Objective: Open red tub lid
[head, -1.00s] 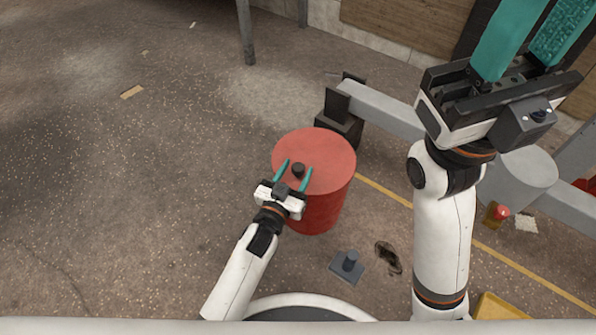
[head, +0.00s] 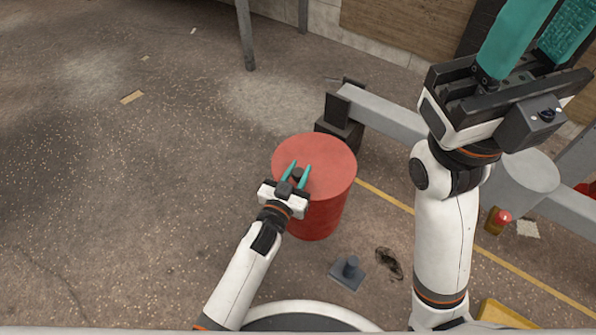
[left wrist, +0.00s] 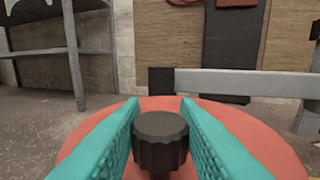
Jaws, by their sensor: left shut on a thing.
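The red tub (head: 318,215) stands upright on the floor near the middle of the head view. Its flat red lid (head: 330,155) lies on top, with a dark knob (head: 298,174) on it. My left gripper (head: 300,166) reaches over the lid and its teal fingers are shut on the knob. In the left wrist view the black ribbed knob (left wrist: 160,140) sits between the two fingers, above the red lid (left wrist: 255,130). My right gripper (head: 540,35) is raised at the upper right, its fingers apart and empty, with the tips cut off by the frame.
A grey beam (head: 385,113) with a dark end block (head: 340,132) lies behind the tub. A grey plate with a peg (head: 349,272) and a dark floor stain are in front of it. A grey cylinder (head: 528,172) stands at right.

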